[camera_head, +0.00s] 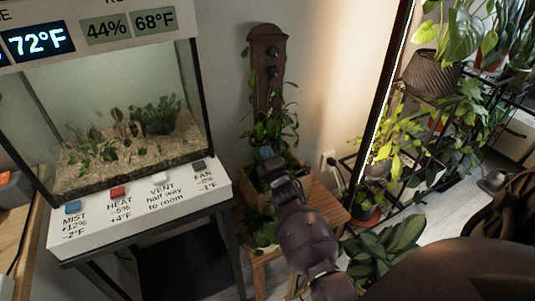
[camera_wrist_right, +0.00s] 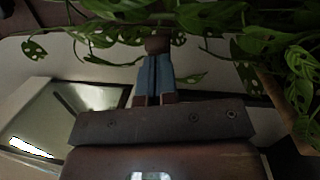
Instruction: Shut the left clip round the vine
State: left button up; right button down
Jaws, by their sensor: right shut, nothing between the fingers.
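A dark brown upright board (camera_head: 267,45) stands against the wall, with two small dark fittings (camera_head: 272,60) on its upper part. I cannot tell whether either is the left clip. The leafy vine (camera_head: 270,128) climbs the lower part of the board; its leaves also fill the top of the right wrist view (camera_wrist_right: 210,18). My right gripper (camera_head: 266,153) is in front of the vine's lower leaves. In the right wrist view its blue fingers (camera_wrist_right: 155,62) are together and empty, close below the leaves. The clip itself is not clear in either view. My left gripper is out of view.
A wooden stool (camera_head: 322,208) and planter stand below the board. The glass tank (camera_head: 120,110) and its white button panel (camera_head: 140,205) are at the left. A mirror-like frame edge (camera_head: 389,90) and a plant rack are at the right.

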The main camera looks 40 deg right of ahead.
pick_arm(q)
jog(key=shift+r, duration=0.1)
pick_arm(e)
jog(key=shift+d, duration=0.1)
dwell(0.3)
jog(key=shift+s+d+n+y, duration=0.1)
jog(key=shift+d+n+y, duration=0.1)
jog(key=shift+n+y, duration=0.25)
jog(key=shift+d+y, duration=0.1)
jog(key=shift+y, duration=0.25)
pick_arm(q)
jog(key=shift+p, duration=0.35)
pick_arm(e)
jog(key=shift+d+n+t+y, duration=0.35)
jog(key=shift+n+t+y, duration=0.1)
jog(key=shift+y, duration=0.25)
